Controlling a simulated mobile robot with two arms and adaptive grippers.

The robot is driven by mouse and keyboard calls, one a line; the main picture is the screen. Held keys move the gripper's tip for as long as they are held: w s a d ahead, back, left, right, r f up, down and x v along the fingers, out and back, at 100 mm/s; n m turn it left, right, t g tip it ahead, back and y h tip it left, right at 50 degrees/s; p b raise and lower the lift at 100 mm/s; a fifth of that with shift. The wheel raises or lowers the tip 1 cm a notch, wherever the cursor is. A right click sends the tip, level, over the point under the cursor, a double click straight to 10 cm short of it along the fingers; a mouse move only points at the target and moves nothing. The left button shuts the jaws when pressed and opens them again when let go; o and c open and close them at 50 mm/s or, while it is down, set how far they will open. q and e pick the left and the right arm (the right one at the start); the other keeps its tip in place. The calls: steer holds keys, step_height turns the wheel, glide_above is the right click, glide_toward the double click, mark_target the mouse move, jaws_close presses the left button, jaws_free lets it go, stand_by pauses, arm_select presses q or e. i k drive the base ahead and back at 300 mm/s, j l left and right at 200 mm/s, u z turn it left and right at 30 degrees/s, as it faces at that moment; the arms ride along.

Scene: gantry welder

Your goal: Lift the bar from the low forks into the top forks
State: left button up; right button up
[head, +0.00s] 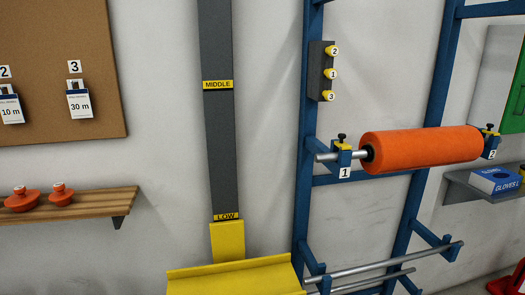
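A blue rack (304,125) stands against the wall. A silver bar (328,157) carrying an orange roll (420,148) lies across two blue-and-yellow holders, labelled 1 (344,155) and 2 (490,143), each with a black knob on top. Lower on the rack, a bare silver bar (390,262) lies across blue arms (432,237), with another silver bar (375,281) below it. The lower left ends are partly cut off by the frame. I cannot tell which supports are the low or top forks. Neither of my grippers is in view.
A wooden shelf (95,202) holds orange lidded pots. A grey shelf (480,190) at right holds a blue glove box (495,180).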

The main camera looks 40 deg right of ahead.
mark_target(315, 280)
steer(key=z, duration=2.45)
